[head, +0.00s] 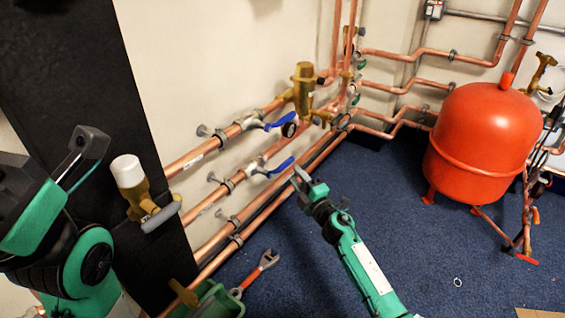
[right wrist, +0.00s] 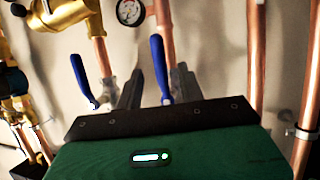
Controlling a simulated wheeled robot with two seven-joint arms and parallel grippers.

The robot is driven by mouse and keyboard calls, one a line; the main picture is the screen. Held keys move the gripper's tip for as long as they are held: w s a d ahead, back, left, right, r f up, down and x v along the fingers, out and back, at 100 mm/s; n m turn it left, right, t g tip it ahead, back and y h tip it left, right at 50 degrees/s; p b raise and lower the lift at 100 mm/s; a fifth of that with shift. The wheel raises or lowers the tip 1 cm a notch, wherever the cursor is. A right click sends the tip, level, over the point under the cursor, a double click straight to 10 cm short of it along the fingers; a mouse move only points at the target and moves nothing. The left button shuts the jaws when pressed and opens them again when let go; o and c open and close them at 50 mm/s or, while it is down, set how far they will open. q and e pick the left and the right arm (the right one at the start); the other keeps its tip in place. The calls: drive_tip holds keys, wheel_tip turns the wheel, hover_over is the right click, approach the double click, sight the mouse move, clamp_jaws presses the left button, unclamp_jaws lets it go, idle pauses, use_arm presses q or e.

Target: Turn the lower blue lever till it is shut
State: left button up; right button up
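The lower blue lever (head: 282,166) sits on a silver valve in the lower copper pipe on the wall, pointing right, roughly along the pipe. In the right wrist view it stands upright (right wrist: 157,68). My right gripper (head: 309,181) is just below and right of the lever's free end. Its dark fingers look spread, with the lever showing between them in the wrist view. I see no clear contact. The upper blue lever (head: 281,122) is on the pipe above and shows at left in the wrist view (right wrist: 82,78). My left arm is at the far left; its fingers are unclear.
A brass valve (head: 303,88) and a round gauge (head: 290,129) are near the levers. A white-capped valve (head: 127,171) is on a black panel. A red tank (head: 485,130) stands right. A wrench (head: 262,266) leans at a green toolbox (head: 212,300). Blue carpet is mostly clear.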

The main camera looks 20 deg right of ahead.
drive_tip(key=b+x, duration=0.2)
drive_tip(key=x, duration=0.6)
drive_tip(key=shift+w, duration=0.2)
drive_tip(key=shift+a+r, duration=0.1)
drive_tip(key=shift+r, duration=0.05)
drive_tip(key=shift+c, duration=0.5)
clamp_jaws()
